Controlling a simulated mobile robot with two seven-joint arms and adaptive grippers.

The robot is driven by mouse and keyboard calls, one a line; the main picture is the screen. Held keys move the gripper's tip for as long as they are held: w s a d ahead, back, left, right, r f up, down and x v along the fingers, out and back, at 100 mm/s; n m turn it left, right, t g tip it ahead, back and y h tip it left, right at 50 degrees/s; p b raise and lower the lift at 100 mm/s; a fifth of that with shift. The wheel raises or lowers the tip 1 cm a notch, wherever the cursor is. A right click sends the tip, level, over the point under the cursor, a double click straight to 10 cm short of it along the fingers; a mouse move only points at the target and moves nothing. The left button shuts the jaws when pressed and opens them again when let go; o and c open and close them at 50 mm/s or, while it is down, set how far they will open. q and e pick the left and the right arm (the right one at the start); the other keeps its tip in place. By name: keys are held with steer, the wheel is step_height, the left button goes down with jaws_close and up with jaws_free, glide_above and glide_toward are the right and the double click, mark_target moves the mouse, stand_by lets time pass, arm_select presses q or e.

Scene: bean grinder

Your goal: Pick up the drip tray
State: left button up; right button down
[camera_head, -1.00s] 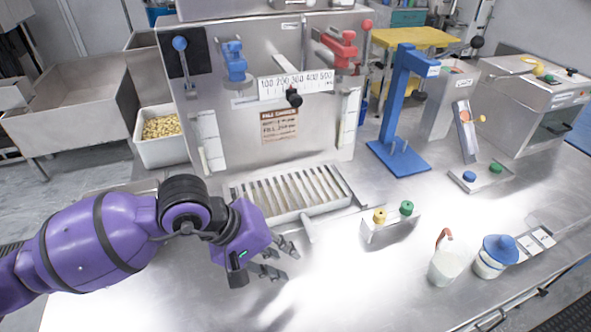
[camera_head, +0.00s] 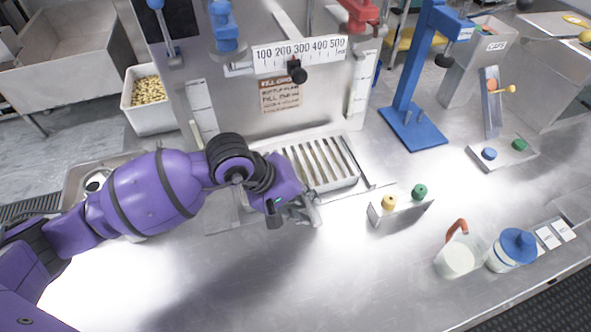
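The drip tray (camera_head: 338,183) is a shallow metal tray with a slatted grate, seated at the foot of the upright metal dispenser panel. My purple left arm comes in from the left, and its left gripper (camera_head: 306,211) is at the front of the tray, low near the table. The gripper covers the place where the tray's front handle was seen, so the handle is mostly hidden. I cannot tell whether the fingers are closed around it. My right gripper is out of view.
A small stand with yellow and green knobs (camera_head: 400,207) stands right of the tray. A clear jug with a red handle (camera_head: 460,255) and a blue-lidded jar (camera_head: 512,250) are at front right. A blue stand (camera_head: 413,128) is behind. The table front is clear.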

arm_select(q)
steer(key=shift+d+f, duration=0.2)
steer(key=shift+f, duration=0.2)
steer(key=c, duration=0.6)
jaws_close()
steer(key=shift+w+r, duration=0.1)
